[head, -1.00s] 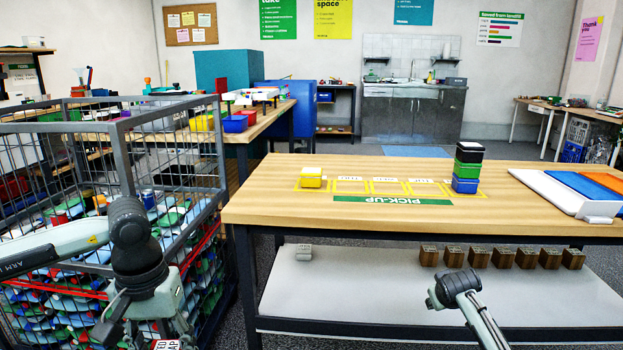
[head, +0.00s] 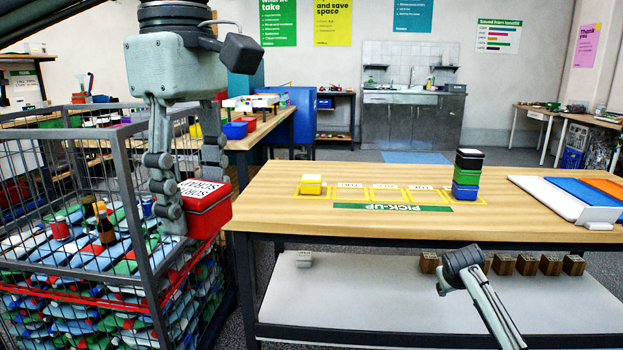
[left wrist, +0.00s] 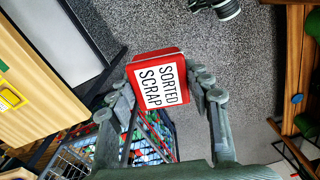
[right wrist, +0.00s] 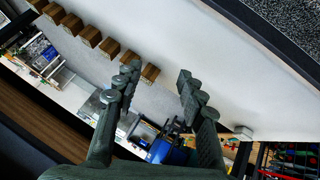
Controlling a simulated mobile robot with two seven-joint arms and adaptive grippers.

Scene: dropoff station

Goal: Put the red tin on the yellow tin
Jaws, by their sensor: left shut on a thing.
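The red tin (head: 208,214), with a white "SORTED SCRAP" label, is held between the fingers of my left gripper (head: 190,190), in front of the wire cage. The red tin also shows in the left wrist view (left wrist: 158,84), gripped by the left fingers (left wrist: 165,98). The yellow tin (head: 312,184), with a pale top, stands alone in the left marked square of the table; it shows at the left wrist view's left edge (left wrist: 11,97). My right gripper (right wrist: 158,84) has its fingers apart with nothing between them, facing the lower shelf.
The table (head: 270,205) has a green pick-up strip (head: 393,203) and empty marked squares. A stack of black, green and blue tins (head: 467,173) stands at the right squares. White trays (head: 565,197) lie farther right. The full wire cage (head: 135,215) stands left of the table.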

